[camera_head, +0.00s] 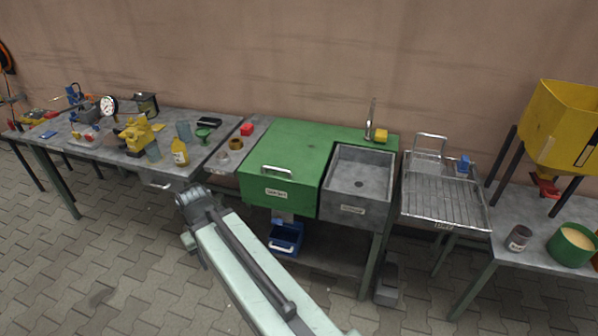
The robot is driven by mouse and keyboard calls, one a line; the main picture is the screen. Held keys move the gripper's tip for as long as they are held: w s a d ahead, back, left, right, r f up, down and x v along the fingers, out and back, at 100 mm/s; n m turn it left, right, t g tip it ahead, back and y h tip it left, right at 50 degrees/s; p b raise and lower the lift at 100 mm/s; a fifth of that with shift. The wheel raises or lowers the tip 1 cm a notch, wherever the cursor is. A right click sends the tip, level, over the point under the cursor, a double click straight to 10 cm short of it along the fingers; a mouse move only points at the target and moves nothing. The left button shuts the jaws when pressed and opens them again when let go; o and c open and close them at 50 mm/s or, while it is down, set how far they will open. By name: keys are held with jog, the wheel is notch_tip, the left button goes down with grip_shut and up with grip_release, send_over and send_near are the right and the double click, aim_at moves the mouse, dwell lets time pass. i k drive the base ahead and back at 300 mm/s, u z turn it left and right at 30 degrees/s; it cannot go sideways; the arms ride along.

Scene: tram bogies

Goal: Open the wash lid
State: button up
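The wash lid (290,142) is the flat green top of a green box unit in the middle of the picture. It lies flat and looks shut. A light metal bar handle (277,170) sits near its front edge. A white label (276,192) is on the green front below the handle, its text too small to read surely. My pale arm reaches up from the bottom, and its dark joint is to the left of and below the lid, apart from it. I cannot make out my gripper's fingers.
A wire rack (445,203) stands farther right. A cluttered workbench (105,160) is at left. A blue bin (286,239) sits below the unit.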

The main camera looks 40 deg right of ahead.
aim_at(289, 158)
jog(key=u, duration=0.15)
jog(key=i, duration=0.9)
jog(key=z, duration=0.05)
